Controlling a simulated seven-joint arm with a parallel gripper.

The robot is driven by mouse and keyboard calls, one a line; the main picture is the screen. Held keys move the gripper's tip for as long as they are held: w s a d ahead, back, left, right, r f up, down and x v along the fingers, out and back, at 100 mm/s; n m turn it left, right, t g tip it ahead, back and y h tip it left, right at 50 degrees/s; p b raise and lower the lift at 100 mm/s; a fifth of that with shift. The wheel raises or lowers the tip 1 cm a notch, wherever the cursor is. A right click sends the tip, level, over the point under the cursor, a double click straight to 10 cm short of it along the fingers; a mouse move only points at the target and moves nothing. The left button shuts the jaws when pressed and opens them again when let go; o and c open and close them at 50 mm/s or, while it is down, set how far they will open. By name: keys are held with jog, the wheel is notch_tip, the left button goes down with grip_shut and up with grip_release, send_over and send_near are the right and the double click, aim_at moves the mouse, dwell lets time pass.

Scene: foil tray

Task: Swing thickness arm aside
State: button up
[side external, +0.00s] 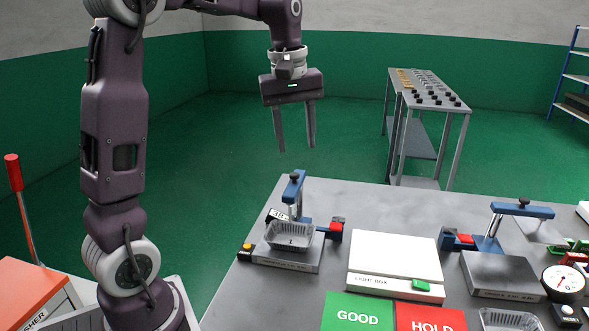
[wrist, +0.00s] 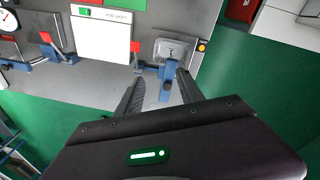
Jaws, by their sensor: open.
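My gripper (side external: 296,148) is open and empty, in the air above and behind the left station. In the wrist view its fingers (wrist: 160,78) point toward that station. The left station has a blue arm (side external: 293,187) on a post, with a foil tray (side external: 290,236) on its grey base (side external: 287,257). The same blue arm (wrist: 167,73) shows between my fingers in the wrist view, apparently not touched. I cannot read which is the thickness arm.
A white light box (side external: 394,262) lies between the stations. GOOD (side external: 357,314) and HOLD (side external: 431,320) pads, another foil tray (side external: 508,321) and a dial gauge (side external: 565,283) are at the front. A rack (side external: 425,95) stands behind the table. The air around my gripper is clear.

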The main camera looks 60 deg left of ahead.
aim_at(295, 174)
jog(key=w+a+f+n, duration=0.1)
jog(key=a, duration=0.1)
jog(key=w+a+f+n+g, duration=0.1)
jog(key=w+a+f+n, duration=0.1)
jog(key=a, duration=0.1)
jog(key=w+a+f+n, duration=0.1)
jog(key=a, duration=0.1)
jog(key=shift+w+a+f, duration=0.15)
jog(key=shift+a+f, duration=0.15)
jog(key=shift+f, duration=0.05)
notch_tip(295, 174, down, 7)
jog(key=shift+r, duration=0.1)
grip_shut()
jog(key=shift+w, duration=0.1)
dwell(0.6)
